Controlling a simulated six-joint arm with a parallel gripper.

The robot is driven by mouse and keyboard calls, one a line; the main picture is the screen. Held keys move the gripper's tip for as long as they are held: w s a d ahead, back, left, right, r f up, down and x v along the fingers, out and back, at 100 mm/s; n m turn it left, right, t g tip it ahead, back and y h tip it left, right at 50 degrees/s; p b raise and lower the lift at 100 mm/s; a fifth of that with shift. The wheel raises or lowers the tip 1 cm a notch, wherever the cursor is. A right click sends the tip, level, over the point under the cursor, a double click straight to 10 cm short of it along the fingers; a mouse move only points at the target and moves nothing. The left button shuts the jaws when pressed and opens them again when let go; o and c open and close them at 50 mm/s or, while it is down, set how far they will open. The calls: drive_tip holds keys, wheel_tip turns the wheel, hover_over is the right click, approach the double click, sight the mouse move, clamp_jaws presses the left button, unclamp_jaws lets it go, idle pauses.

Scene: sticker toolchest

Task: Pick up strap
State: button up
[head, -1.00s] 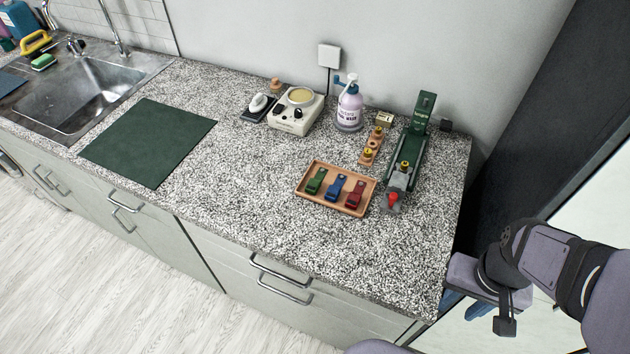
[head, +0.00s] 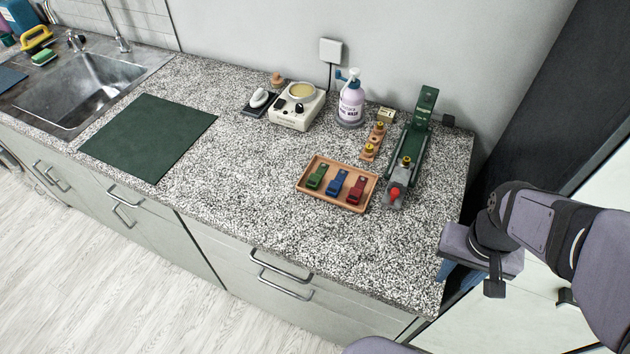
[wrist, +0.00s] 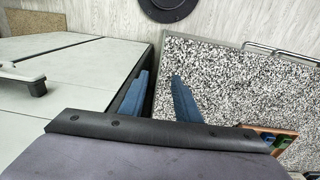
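Three small strap-like pieces lie side by side in a shallow tan tray (head: 333,206): a green one (head: 316,177), a blue one (head: 336,184) and a red one (head: 356,190). I cannot tell which one the task means. My gripper (head: 446,271) is by the counter's right front corner, to the right of the tray and well apart from it. In the wrist view its two blue fingers (wrist: 160,76) stand apart with nothing between them. Part of the tray (wrist: 290,133) shows at that view's lower right edge, partly hidden by my gripper.
A green clamp-like stand (head: 411,150) with a red knob stands right of the tray. A wooden block with brass pieces (head: 373,142), a pump bottle (head: 351,102) and a cream device (head: 297,110) are behind. A dark green mat (head: 148,138) lies left. Counter in front of the tray is clear.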

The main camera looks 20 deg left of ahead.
drive_tip(key=shift+t, duration=0.4)
drive_tip(key=w+a+b, duration=0.1)
drive_tip(key=w+a, duration=0.5)
drive_tip(key=shift+w+r+b, duration=0.15)
drive_tip(key=shift+b, duration=0.15)
drive_tip(key=shift+t+h, duration=0.3)
drive_tip(key=shift+t, duration=0.2)
drive_tip(key=w+a, duration=0.1)
drive_tip(key=a, duration=0.2)
drive_tip(key=w+a+b, duration=0.1)
drive_tip(key=w+a, duration=0.2)
drive_tip(key=a, duration=0.2)
drive_tip(key=shift+w+a+r+b, duration=0.3)
drive_tip(key=shift+w+r+b, duration=0.05)
drive_tip(key=shift+t, duration=0.6)
drive_tip(key=a, duration=0.3)
drive_tip(key=w+a+b, duration=0.1)
drive_tip(key=a, duration=0.5)
drive_tip(key=shift+w+a+r, duration=0.15)
drive_tip(key=shift+w+r, duration=0.2)
drive_tip(key=shift+w, duration=0.05)
drive_tip(key=t+b, duration=0.1)
drive_tip(key=b, duration=0.1)
approach(315, 178)
drive_tip(key=shift+d+f+y, duration=0.35)
drive_tip(key=shift+f+y, duration=0.05)
drive_tip(key=shift+p+x, duration=1.25)
drive_tip(key=shift+x, duration=2.4)
drive_tip(key=shift+w, duration=0.2)
drive_tip(key=c, duration=0.7)
